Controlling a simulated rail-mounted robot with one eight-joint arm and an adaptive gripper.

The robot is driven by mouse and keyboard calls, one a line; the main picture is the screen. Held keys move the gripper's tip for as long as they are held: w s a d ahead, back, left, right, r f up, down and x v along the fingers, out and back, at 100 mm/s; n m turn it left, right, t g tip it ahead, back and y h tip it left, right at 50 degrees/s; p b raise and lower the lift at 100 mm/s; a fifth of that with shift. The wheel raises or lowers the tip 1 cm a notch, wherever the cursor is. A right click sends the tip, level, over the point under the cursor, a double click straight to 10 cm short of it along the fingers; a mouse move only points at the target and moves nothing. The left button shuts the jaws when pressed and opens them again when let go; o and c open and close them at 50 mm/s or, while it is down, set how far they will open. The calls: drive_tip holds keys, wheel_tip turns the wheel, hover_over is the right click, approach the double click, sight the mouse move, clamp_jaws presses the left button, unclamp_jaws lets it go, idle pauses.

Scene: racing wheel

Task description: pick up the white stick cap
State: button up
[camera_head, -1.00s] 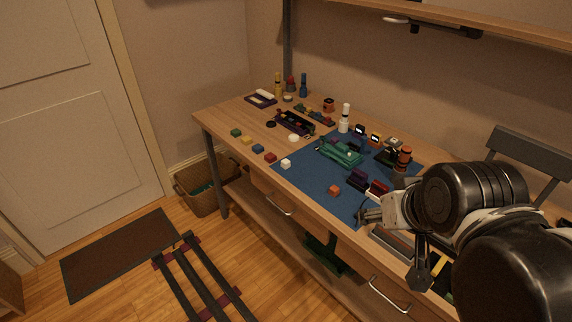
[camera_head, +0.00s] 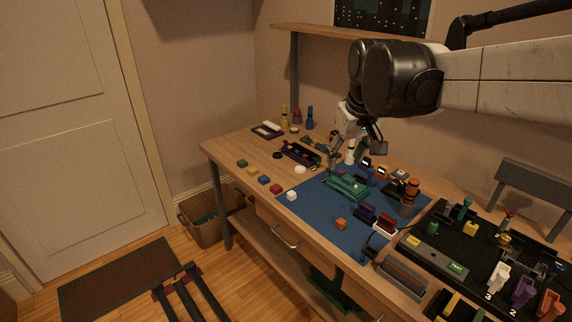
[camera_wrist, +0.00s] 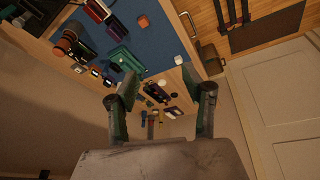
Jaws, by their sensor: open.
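A small flat white round piece (camera_head: 300,169), which looks like the white stick cap, lies on the bare wood just left of the blue mat (camera_head: 312,208) in the head view. It shows in the wrist view (camera_wrist: 162,83) between the fingers, farther off. My gripper (camera_head: 347,150) is open and empty above the green holder (camera_head: 346,187), to the right of the white round piece. Its two fingers also show in the wrist view (camera_wrist: 158,82), spread wide.
A white cube (camera_head: 292,196) sits at the mat's left edge, with coloured cubes (camera_head: 264,180) in a row beyond it. A dark tray (camera_head: 300,153) lies behind the white piece. Yellow and blue bottles (camera_head: 310,118) stand at the far end. A shelf (camera_head: 340,33) overhangs the back.

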drive_tip(key=w+a+f+n+g, duration=0.1)
drive_tip(key=w+a+f, duration=0.1)
drive_tip(key=w, duration=0.5)
drive_tip(key=w+a+f+n+g, duration=0.1)
drive_tip(key=w+a+f, duration=0.2)
drive_tip(key=w, duration=0.4)
drive_tip(key=n+g+b, duration=0.1)
drive_tip(key=n+g, duration=0.1)
hover_over(292, 192)
wheel_tip(292, 192, down, 12)
drive_tip(key=f, duration=0.1)
wheel_tip(292, 192, down, 13)
drive_tip(key=shift+r+b, duration=0.15)
drive_tip(key=shift+b, duration=0.15)
drive_tip(key=c, duration=0.7)
